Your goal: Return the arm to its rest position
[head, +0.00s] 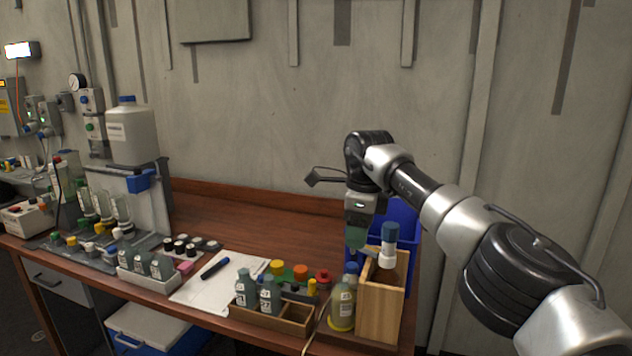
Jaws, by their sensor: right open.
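My right arm reaches in from the right of the head view, bent at the wrist with the hand pointing down. My right gripper (362,243) is open, over the back right of the bench. It is just left of a blue-capped bottle (389,234) that stands in a light wooden box (382,305). I cannot tell whether the fingers touch the bottle. No object shows clearly between the fingers. A blue bin (408,217) is behind the gripper and partly hidden by it. My left gripper is not in the view.
The wooden bench (255,217) has bare room at the back middle. A yellowish bottle (342,305) stands left of the box. A wooden tray (295,320) with small bottles, a white paper (205,290) and a white rack (150,278) line the front. The wall is close behind.

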